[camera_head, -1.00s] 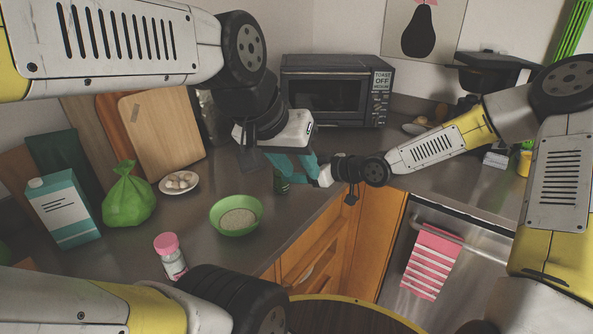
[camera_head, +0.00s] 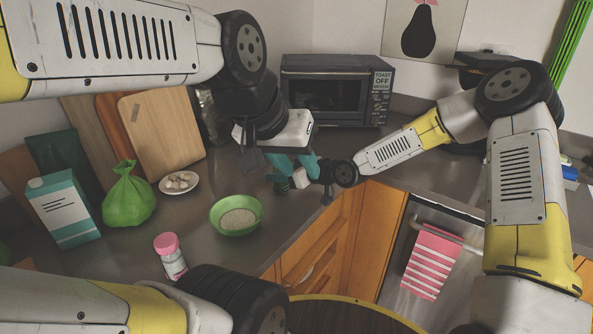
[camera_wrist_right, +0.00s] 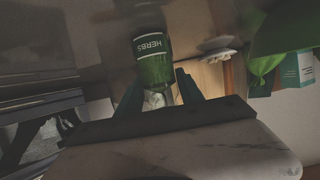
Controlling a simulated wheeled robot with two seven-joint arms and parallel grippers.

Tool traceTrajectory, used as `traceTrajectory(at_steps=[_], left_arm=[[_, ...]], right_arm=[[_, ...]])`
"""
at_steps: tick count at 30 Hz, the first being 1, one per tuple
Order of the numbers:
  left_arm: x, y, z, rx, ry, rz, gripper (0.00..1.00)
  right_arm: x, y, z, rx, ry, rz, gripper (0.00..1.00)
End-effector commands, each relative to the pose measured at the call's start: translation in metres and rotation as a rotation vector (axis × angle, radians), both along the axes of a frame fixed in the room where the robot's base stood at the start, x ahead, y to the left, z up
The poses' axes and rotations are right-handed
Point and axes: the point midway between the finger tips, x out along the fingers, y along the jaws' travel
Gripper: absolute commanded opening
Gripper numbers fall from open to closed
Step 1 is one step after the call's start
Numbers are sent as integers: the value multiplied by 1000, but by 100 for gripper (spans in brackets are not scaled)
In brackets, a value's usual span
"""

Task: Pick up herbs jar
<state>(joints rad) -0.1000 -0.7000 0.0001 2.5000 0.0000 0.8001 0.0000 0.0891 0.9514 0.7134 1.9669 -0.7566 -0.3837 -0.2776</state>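My right gripper (camera_wrist_right: 160,88) is open, with one finger on each side of the jar's near end; contact is not visible.
A green bowl (camera_head: 222,229), a pink-capped jar (camera_head: 172,262), a plate (camera_head: 165,191), a green bag (camera_head: 128,200) and a teal carton (camera_head: 62,212) stand on the counter left of the jar. A toaster oven (camera_head: 335,92) is behind. Bare counter lies between bowl and oven.

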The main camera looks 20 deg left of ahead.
Motion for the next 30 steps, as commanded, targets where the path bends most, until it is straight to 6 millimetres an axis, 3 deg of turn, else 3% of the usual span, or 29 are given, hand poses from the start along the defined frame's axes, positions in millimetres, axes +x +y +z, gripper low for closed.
traceTrajectory(at_steps=[1,6,17,25,30], left_arm=[[0,0,0,0,0,0,36],[0,0,0,0,0,0,36],[0,0,0,0,0,0,36],[0,0,0,0,0,0,36],[0,0,0,0,0,0,36]], right_arm=[[0,0,0,0,0,0,29],[0,0,0,0,0,0,0],[0,0,5,1,-2,-1,0],[1,0,37,1,-4,-1,0],[-19,-32,39,-1,0,-3,0]])
